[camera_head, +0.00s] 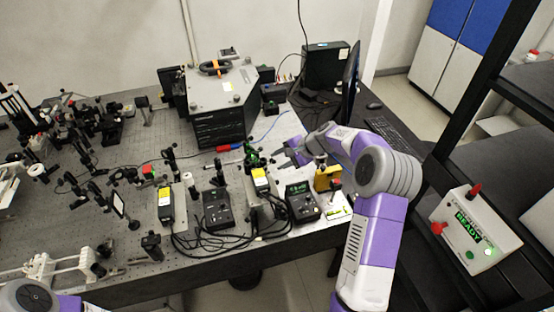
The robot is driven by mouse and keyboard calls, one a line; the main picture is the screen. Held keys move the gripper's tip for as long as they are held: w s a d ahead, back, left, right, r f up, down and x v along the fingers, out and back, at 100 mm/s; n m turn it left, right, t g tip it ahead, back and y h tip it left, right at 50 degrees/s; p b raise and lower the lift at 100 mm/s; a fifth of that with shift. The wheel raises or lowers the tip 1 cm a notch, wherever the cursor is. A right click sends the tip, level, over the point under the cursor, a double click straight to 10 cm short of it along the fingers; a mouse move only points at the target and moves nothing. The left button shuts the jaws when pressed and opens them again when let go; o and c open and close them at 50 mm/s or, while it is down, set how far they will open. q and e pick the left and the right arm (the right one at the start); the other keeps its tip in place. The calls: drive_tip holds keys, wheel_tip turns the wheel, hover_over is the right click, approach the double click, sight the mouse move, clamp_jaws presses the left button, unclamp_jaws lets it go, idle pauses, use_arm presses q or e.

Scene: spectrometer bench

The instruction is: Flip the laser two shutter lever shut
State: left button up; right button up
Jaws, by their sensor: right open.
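Two black laser-like boxes with yellow labels stand on the optical table (95,255): a left box (165,203) and a right box (260,184). Which is laser two I cannot read, and I cannot make out a shutter lever for certain. A small green part (251,158) stands just behind the right box. My right gripper (284,153) is open and appears empty, behind and to the right of the right box, near the green part. Whether it touches anything is unclear. Of my left arm, only a piece shows at the lower left; its gripper is out of view.
Controllers (217,211) (303,204) with cables stand by the front edge. A yellow block (327,178) is close to my right forearm. Posts and mounts crowd the left. A large grey instrument (222,95) stands behind. A "READY" box (476,231) is at right.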

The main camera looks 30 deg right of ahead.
drive_tip(key=shift+x, duration=0.95)
clamp_jaws()
